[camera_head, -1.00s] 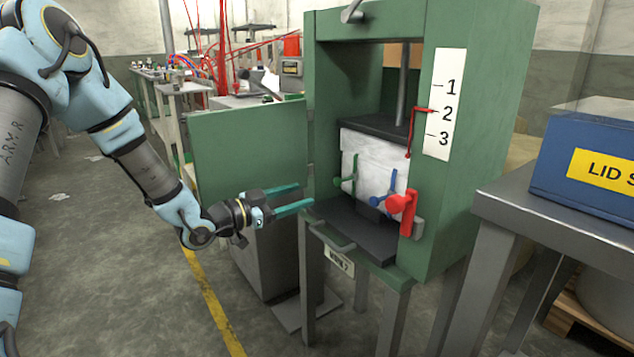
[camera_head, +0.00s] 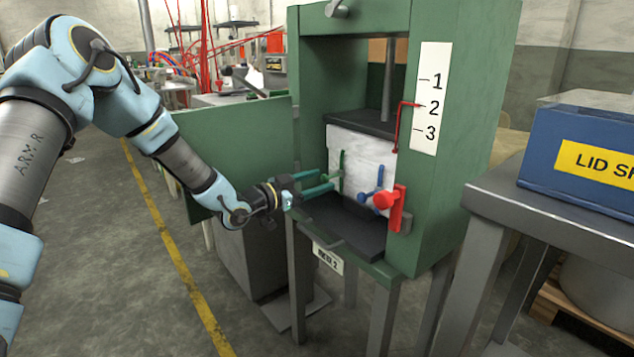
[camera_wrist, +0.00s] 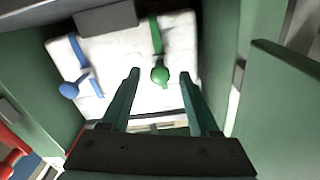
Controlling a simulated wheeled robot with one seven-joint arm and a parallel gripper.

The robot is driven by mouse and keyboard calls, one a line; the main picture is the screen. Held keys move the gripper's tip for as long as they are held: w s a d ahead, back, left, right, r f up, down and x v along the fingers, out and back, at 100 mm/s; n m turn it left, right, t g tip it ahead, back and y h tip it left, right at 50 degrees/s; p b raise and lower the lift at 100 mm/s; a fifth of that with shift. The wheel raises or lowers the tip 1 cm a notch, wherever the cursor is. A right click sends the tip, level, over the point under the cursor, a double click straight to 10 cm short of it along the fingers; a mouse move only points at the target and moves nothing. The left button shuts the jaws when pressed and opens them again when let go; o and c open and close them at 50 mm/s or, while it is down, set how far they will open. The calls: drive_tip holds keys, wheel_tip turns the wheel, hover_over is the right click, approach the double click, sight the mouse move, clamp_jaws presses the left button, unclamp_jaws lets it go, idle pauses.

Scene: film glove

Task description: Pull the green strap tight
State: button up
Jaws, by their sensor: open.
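The green strap (camera_head: 341,172) hangs down the front of a white bale (camera_head: 365,157) inside the green press; its end by the knob is partly hidden by my fingers in the head view. In the wrist view the strap (camera_wrist: 156,35) ends in a round green knob (camera_wrist: 160,75). My gripper (camera_head: 331,180) is open at the press opening, its fingertips close to the strap. In the wrist view the knob lies between the lines of the two fingers (camera_wrist: 160,78), just beyond their tips or level with them; contact is not visible.
A blue strap (camera_head: 375,188) with a knob is to the right on the bale. A red handle (camera_head: 391,199) sits on the press's right post (camera_head: 440,180). The open green door (camera_head: 235,145) stands left of my gripper. A blue box (camera_head: 580,150) rests on a side table.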

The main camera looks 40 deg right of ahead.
drive_tip(key=shift+c, duration=0.3)
clamp_jaws()
idle(1.1)
